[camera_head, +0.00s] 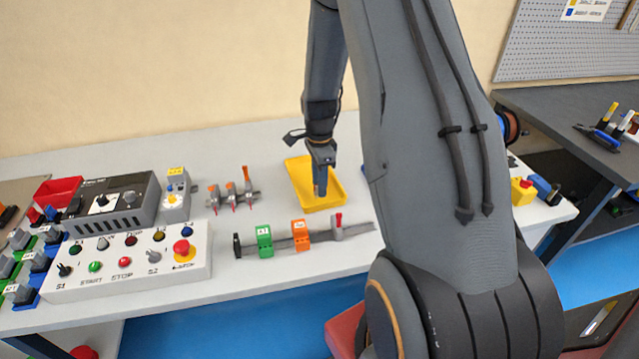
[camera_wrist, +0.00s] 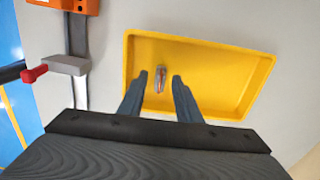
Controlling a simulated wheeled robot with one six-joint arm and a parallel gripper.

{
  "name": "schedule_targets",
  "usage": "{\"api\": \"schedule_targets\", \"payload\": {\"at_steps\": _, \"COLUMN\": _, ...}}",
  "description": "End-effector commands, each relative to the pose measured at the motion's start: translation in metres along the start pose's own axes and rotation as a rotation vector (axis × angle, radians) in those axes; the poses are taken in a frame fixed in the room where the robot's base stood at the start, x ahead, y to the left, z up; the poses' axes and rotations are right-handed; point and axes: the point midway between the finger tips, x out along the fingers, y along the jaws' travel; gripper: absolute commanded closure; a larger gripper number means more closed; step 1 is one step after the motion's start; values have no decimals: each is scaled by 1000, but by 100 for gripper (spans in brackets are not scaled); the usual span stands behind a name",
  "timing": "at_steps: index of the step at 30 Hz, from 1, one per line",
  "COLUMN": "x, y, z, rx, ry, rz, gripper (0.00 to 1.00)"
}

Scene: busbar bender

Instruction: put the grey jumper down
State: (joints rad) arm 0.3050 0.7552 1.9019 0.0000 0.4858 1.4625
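My gripper (camera_head: 320,190) points down over the yellow tray (camera_head: 334,172) on the bench. In the wrist view its two fingers (camera_wrist: 158,82) stand apart, with a visible gap on both sides of a small greyish piece with reddish marks (camera_wrist: 160,79). That piece seems to be lying on the floor of the yellow tray (camera_wrist: 235,95), near its left end; it may be the grey jumper, but it is too small to be sure. The fingers hold nothing that I can see. In the head view the piece is hidden.
A rail (camera_head: 283,244) with a green block (camera_head: 265,241), an orange block (camera_head: 300,235) and a grey block with a red lever (camera_head: 337,232) lies in front of the tray. Red-tipped grey parts (camera_head: 231,196) stand to the left, beyond a control panel (camera_head: 130,258).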

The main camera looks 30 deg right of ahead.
Motion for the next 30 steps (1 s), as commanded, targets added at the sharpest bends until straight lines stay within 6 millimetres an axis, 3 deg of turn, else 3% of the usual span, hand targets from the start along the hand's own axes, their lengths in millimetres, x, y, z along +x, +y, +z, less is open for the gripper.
{"api": "schedule_targets", "payload": {"at_steps": 5, "x": -18, "y": -2, "z": 0, "rx": 0, "ry": 0, "rz": -4, "gripper": 69}}
{"api": "schedule_targets", "payload": {"at_steps": 21, "x": -106, "y": -2, "z": 0, "rx": 0, "ry": 0, "rz": -4, "gripper": 69}}
{"api": "schedule_targets", "payload": {"at_steps": 26, "x": -118, "y": 0, "z": 0, "rx": -4, "ry": 0, "rz": -2, "gripper": 69}}
{"api": "schedule_targets", "payload": {"at_steps": 30, "x": -123, "y": 12, "z": 14, "rx": -120, "ry": 1, "rz": -8, "gripper": 69}}
